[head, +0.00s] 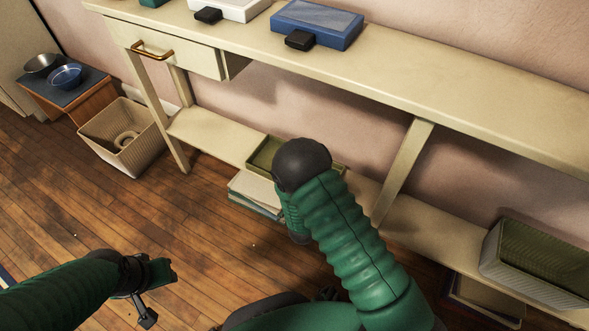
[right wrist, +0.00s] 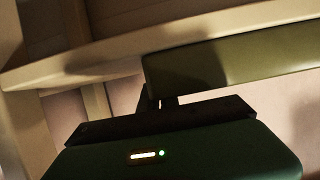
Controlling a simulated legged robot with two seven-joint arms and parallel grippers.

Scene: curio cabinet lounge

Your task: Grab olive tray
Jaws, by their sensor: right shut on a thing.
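The olive tray (head: 262,152) is at the lower shelf of the cream console table, partly hidden behind my right arm. In the right wrist view its long olive side (right wrist: 235,65) runs across the upper right. My right gripper (right wrist: 160,100) is shut on the tray's near edge, close to the left end of that side. In the head view my dark wrist hides the right fingers. I cannot tell whether the tray rests on the shelf or is slightly raised. My left gripper (head: 155,295) is low over the wood floor, away from the tray; its jaw opening is unclear.
Books or boxes (head: 255,193) lie below the tray. A table leg (head: 403,172) stands right of my arm, and a grey-green basket (head: 540,265) is further right. The tabletop (head: 430,85) overhangs the shelf. A beige bin (head: 122,137) stands at left; the floor before the table is open.

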